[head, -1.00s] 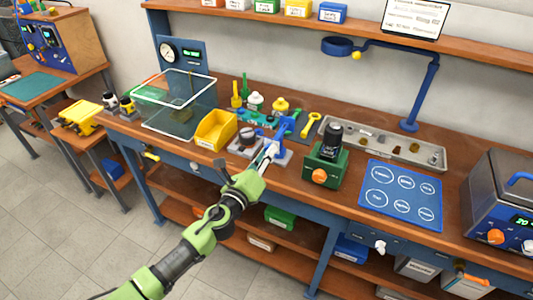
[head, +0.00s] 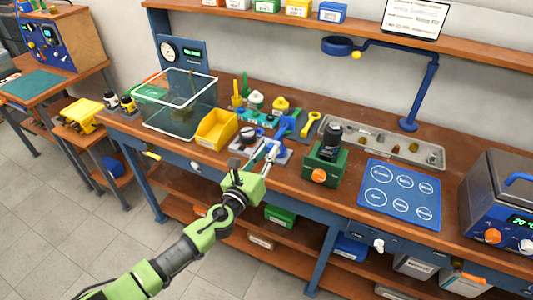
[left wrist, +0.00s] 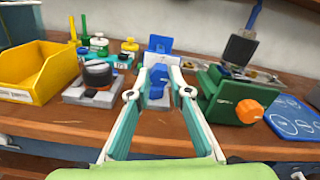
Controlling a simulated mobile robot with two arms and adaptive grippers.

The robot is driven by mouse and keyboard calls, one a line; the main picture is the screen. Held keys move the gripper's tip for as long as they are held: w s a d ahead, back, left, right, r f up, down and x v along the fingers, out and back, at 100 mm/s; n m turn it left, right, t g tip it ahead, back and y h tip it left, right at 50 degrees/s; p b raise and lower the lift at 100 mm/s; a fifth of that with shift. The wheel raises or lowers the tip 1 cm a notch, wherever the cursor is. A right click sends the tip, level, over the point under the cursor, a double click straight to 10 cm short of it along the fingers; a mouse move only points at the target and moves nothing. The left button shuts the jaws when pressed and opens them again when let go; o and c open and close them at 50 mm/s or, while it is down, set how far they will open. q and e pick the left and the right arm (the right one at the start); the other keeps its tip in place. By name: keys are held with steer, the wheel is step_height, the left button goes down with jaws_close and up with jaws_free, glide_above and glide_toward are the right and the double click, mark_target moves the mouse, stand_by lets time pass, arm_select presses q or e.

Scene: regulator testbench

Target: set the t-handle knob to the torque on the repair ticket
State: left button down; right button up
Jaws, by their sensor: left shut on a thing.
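My right gripper is not in view.
A block with a black dial (left wrist: 98,75) and a yellow bin (head: 216,130) stand left of the gripper. A green fixture with an orange knob (head: 319,175) stands close on the right. Further right lie a blue mat (head: 385,205) and a metal tray (head: 400,152).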

arm_select(q)
steer(key=shift+f, duration=0.1)
steer(key=c, duration=1.8)
jaws_free()
steer(key=shift+c, duration=0.2)
steer(key=v, duration=1.2)
